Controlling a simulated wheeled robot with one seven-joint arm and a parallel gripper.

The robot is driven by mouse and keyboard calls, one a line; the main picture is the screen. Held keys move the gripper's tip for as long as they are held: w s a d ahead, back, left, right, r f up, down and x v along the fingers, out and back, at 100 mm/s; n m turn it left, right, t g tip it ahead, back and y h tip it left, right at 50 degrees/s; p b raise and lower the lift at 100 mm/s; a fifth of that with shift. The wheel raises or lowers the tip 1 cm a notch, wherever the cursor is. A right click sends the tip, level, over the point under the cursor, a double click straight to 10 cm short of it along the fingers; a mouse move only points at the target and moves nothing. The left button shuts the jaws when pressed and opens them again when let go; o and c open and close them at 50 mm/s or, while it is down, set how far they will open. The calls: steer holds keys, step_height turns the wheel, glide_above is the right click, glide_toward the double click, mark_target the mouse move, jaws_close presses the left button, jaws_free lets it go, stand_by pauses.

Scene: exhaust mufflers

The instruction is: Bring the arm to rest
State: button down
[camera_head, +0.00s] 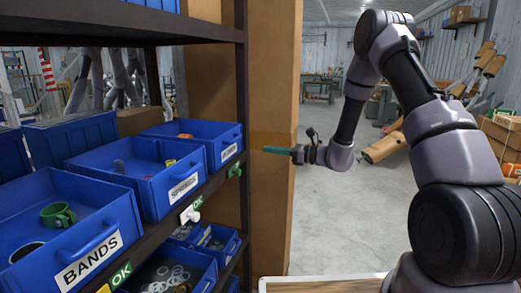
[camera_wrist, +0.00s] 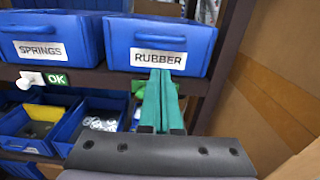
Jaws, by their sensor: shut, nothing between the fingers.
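My gripper (camera_head: 278,150) is at the end of my raised, bent arm in the head view, with its green fingers pointing left toward the shelf. In the wrist view the green fingers of my gripper (camera_wrist: 160,78) lie together, shut and empty. They point at the front of the blue bin labelled RUBBER (camera_wrist: 160,36). In the head view the fingertips are to the right of that bin (camera_head: 212,128), with a gap between.
A dark shelf rack (camera_head: 243,60) holds blue bins, including SPRINGS (camera_head: 150,195) and BANDS (camera_head: 90,235). A tall cardboard box (camera_head: 272,215) stands behind the fingers. Mufflers and cartons (camera_head: 502,135) lie behind my arm. Grey floor (camera_head: 345,220) is open between.

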steer(key=s+d+r+n+g+h, duration=0.2)
steer(key=s+r+n+g+h, duration=0.3)
steer(key=s+r+n, duration=0.75)
steer(key=s+d+r+n+t+h, duration=0.2)
steer(key=s+d+r+h, duration=0.3)
steer(key=s+d, duration=0.4)
steer(key=s+d+r+n+t+h, duration=0.3)
steer(key=s+d+r+t+h, duration=0.1)
steer(key=s+d, duration=0.5)
step_height(320, 180, up, 2)
steer(key=shift+s+r+h, duration=0.1)
steer(key=shift+s+h, duration=0.4)
steer(key=shift+s, duration=0.05)
